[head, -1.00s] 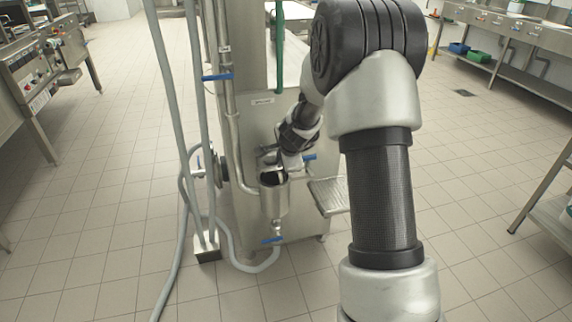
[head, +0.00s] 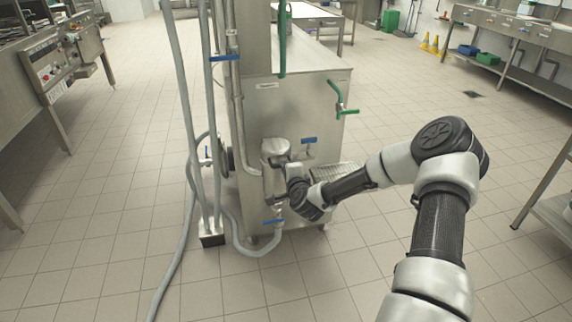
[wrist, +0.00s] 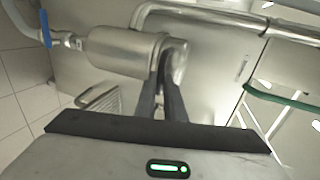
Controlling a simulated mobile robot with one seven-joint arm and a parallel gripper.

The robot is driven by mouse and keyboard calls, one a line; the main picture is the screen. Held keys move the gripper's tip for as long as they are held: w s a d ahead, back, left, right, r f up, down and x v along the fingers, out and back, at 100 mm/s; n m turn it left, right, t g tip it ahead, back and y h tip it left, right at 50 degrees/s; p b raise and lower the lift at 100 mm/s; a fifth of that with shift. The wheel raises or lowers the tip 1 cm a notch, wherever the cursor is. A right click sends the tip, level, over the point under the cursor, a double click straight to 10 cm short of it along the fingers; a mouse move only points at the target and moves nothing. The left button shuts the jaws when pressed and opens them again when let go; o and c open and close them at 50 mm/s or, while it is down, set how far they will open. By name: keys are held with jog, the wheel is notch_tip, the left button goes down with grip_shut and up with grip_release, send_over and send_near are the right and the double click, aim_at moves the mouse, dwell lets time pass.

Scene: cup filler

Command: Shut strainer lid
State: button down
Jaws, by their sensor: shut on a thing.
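The strainer (head: 275,162) is a steel cylinder on the front of the filler machine. Its round lid (head: 275,146) lies over the top, and no dark opening shows there. In the wrist view the strainer body (wrist: 122,52) lies sideways, with the lid (wrist: 177,58) at its right end; whether a thin gap remains is unclear. My gripper (head: 287,166) is at the front right of the strainer top. In the wrist view its dark fingers (wrist: 163,78) reach the lid's edge and are shut on it. The exact contact is partly hidden.
A blue-handled valve (head: 273,221) sits below the strainer and another blue handle (head: 309,140) to its right. A grated shelf (head: 338,172) juts out at the right. Grey hoses (head: 190,130) run at the left. The tiled floor around is open.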

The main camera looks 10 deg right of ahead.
jog(key=shift+s+f+t, duration=0.2)
jog(key=shift+f, duration=0.65)
jog(key=shift+s+f+t, duration=0.15)
jog(key=shift+f+t, duration=0.05)
jog(key=shift+f, duration=0.6)
jog(key=shift+a+f, duration=0.1)
jog(key=c, duration=2)
grip_release()
jog(key=shift+f, duration=0.15)
jog(key=shift+c, duration=0.4)
jog(key=p+v, duration=0.1)
jog(key=v, duration=0.4)
jog(key=r+p+v, duration=0.1)
jog(key=v, duration=0.5)
jog(key=p+v, duration=0.1)
jog(key=v, duration=0.5)
jog(key=shift+w+r+p, duration=0.1)
jog(key=shift+r+p, duration=0.1)
jog(key=shift+p, duration=0.1)
jog(key=shift+c, duration=0.2)
